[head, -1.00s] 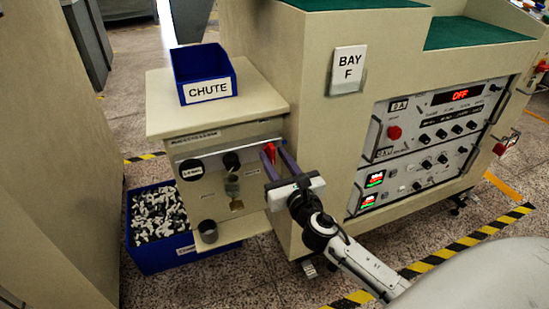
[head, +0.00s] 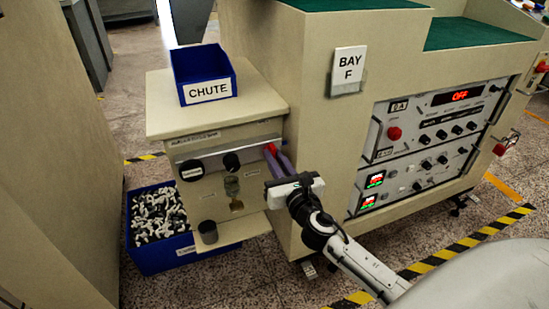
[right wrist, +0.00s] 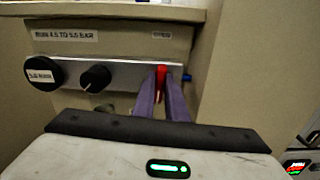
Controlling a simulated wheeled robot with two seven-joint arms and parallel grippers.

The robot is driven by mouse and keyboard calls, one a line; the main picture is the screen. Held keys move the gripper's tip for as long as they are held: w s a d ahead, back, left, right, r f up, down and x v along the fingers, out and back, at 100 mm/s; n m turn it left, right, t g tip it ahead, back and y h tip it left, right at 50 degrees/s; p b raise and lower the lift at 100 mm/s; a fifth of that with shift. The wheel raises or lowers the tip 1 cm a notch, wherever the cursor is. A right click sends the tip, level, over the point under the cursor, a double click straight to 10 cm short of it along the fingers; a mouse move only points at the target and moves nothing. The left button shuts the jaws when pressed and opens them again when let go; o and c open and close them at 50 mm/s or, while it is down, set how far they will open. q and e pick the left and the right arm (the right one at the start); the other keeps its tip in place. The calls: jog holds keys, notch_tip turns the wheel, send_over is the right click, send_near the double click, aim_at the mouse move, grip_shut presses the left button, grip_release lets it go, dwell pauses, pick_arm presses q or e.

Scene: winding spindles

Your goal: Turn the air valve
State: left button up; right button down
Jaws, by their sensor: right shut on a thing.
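The air valve is a small red lever (head: 271,148) at the right end of the metal strip on the front of the cream cabinet. In the right wrist view the red lever (right wrist: 161,74) points downward between the two purple fingers. My right gripper (head: 274,156) is shut on the lever, its fingers on either side of it. It also shows in the right wrist view (right wrist: 161,88). The fingers hide part of the lever. My left gripper is not in view.
A black knob (right wrist: 95,78) and a round black-rimmed gauge (right wrist: 43,73) sit left of the lever. A blue CHUTE bin (head: 205,75) stands on the cabinet. A blue crate of small parts (head: 160,262) is on the floor. The BAY F machine (head: 310,120) stands close on the right.

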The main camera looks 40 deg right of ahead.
jog(key=m, duration=0.8)
jog(key=shift+d+f+m, duration=0.1)
jog(key=shift+d+m, duration=0.1)
jog(key=shift+m, duration=0.2)
pick_arm(q)
jog(key=shift+p, duration=0.35)
pick_arm(e)
jog(key=shift+f+m, duration=0.2)
jog(key=shift+m, duration=3.9)
jog(key=c, duration=1.8)
grip_release()
jog(key=shift+s, duration=0.1)
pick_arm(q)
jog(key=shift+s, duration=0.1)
